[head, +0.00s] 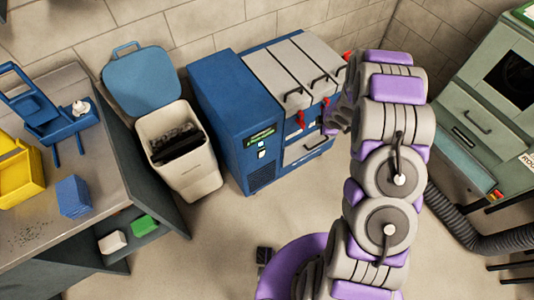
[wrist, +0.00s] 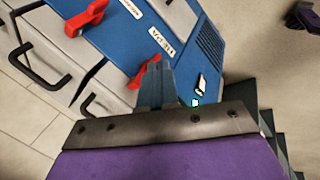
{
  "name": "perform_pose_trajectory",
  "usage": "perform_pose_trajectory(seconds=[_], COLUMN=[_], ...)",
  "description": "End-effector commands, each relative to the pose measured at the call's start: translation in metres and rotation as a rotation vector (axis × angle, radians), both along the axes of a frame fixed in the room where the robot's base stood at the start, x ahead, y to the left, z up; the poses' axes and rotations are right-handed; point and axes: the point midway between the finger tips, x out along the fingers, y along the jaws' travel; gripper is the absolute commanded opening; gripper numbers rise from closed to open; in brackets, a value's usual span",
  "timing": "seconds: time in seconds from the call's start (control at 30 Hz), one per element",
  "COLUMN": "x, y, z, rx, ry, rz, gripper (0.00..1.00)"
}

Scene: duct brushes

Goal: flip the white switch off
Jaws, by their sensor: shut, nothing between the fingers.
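The white switch (head: 262,154) is a small pale piece on the front of the blue cabinet (head: 222,105), just below a dark label panel with green. In the wrist view the white switch (wrist: 201,84) shows to the right of my gripper (wrist: 155,72), near a small glowing green light (wrist: 195,103). My gripper's fingers are together and empty, pointing at the blue cabinet face. I cannot tell whether they touch it. In the head view my arm covers most of the gripper, which is right of the switch.
Red handles (wrist: 86,20) and black drawer pulls (wrist: 38,64) stick out beside the gripper. A beige bin (head: 178,150) with a blue lid stands left of the cabinet. A grey-green machine (head: 480,110) with a black hose (head: 455,222) is at right. Floor before the cabinet is clear.

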Motion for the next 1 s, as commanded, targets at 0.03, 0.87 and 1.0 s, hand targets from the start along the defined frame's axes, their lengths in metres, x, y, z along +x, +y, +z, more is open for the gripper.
perform_pose_trajectory(seconds=[0.03, 0.87, 1.0], x=[-0.003, -0.082, -0.082], y=[0.008, 0.121, 0.121], z=[-0.015, -0.135, -0.135], rx=[0.02, 0.374, 0.375], ry=[0.008, 0.029, 0.029], rz=[0.044, 0.538, 0.538], gripper=[0.0, 0.0, 0.0])
